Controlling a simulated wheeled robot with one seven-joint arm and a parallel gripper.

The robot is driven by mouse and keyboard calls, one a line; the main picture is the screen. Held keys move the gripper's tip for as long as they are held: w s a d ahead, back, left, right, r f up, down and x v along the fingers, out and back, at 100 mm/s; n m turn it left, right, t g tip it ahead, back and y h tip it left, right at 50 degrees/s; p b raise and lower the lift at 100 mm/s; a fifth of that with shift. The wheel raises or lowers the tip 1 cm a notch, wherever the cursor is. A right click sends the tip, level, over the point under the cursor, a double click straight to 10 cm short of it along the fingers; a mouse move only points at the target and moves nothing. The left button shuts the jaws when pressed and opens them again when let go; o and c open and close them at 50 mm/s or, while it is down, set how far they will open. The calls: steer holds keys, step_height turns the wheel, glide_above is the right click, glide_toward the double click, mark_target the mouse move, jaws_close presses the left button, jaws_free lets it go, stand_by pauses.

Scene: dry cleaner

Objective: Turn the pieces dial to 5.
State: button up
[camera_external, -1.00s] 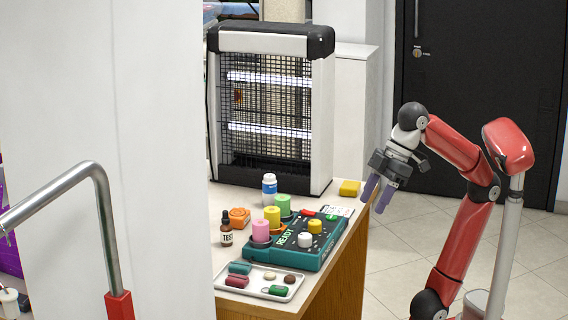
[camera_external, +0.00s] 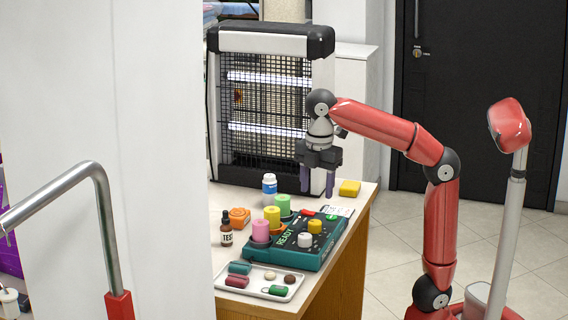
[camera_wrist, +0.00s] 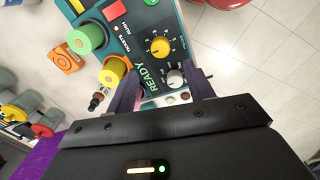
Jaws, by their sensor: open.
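The teal control box (camera_external: 312,262) with "READY" lettering sits on the counter. It carries a yellow dial (camera_external: 315,227) and a white dial (camera_external: 305,240). In the wrist view the yellow dial (camera_wrist: 160,47) has a numbered scale around it, and the white dial (camera_wrist: 175,79) lies close to my fingers. I cannot read which dial is labelled for pieces, nor their exact settings. My gripper (camera_external: 317,188) is open, pointing down above the far side of the box, apart from both dials. In the wrist view its purple fingers (camera_wrist: 163,82) are spread with nothing held.
Pink, yellow and green rolls (camera_external: 272,217) stand along the box's left side. A tray (camera_external: 258,291) with small items lies in front. A heater (camera_external: 268,100) rises behind.

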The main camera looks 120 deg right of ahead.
mark_target(315, 221)
step_height(315, 221, down, 10)
steer(key=shift+d+r+b, duration=0.1)
steer(key=shift+r+b, duration=0.05)
steer(key=shift+b, duration=0.7)
steer(key=c, duration=1)
